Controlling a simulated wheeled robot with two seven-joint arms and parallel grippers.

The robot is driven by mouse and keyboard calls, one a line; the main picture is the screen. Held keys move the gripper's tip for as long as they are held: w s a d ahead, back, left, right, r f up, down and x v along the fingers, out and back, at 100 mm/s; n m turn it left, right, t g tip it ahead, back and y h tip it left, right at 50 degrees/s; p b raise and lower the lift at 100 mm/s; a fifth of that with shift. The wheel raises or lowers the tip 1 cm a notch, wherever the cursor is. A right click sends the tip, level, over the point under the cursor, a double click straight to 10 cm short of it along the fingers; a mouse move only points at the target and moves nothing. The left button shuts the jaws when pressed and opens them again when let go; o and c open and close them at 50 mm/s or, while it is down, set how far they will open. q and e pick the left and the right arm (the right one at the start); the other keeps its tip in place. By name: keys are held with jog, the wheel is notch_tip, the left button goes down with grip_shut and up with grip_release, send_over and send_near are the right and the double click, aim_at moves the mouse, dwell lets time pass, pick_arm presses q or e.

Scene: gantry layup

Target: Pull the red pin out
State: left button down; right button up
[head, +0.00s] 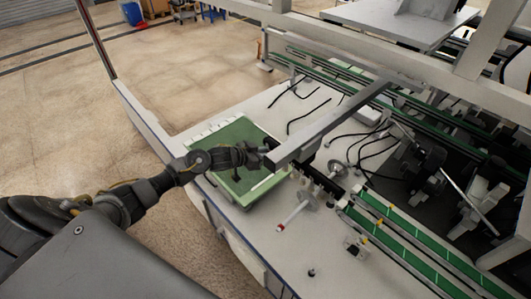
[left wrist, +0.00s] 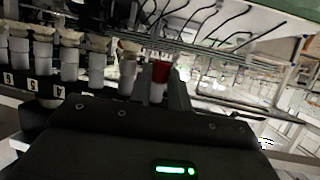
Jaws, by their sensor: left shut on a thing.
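The red pin (left wrist: 161,72) shows in the left wrist view as a short red top, just beyond the dark body of my left gripper (left wrist: 160,88). The gripper is shut on it, with its fingers at the sides. In the head view my left gripper (head: 264,154) is over the right edge of the green tray, beside the end of a grey beam. The red pin cannot be made out there. A row of white pins (left wrist: 68,62) with pale tops and number labels stands left of the red one. My right gripper is not in view.
A green tray (head: 240,135) lies on the white table under my left arm. A grey beam (head: 325,125) passes close to the gripper. A rod with a red tip (head: 281,227) lies nearer the table's front. Black cables (head: 308,115) and green conveyor strips (head: 405,243) are to the right.

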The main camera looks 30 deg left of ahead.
pick_arm(q)
jog(key=shift+f, duration=0.2)
jog(key=shift+f+b, duration=0.5)
jog(key=shift+f, duration=0.1)
jog(key=shift+f, duration=0.2)
jog(key=shift+f+b, duration=0.35)
jog(key=shift+f, duration=0.4)
notch_tip(320, 180, down, 3)
jog(key=b, duration=0.2)
jog(key=shift+f+b, duration=0.2)
jog(key=shift+b, duration=0.1)
dwell(0.3)
jog(key=shift+s+a, duration=0.1)
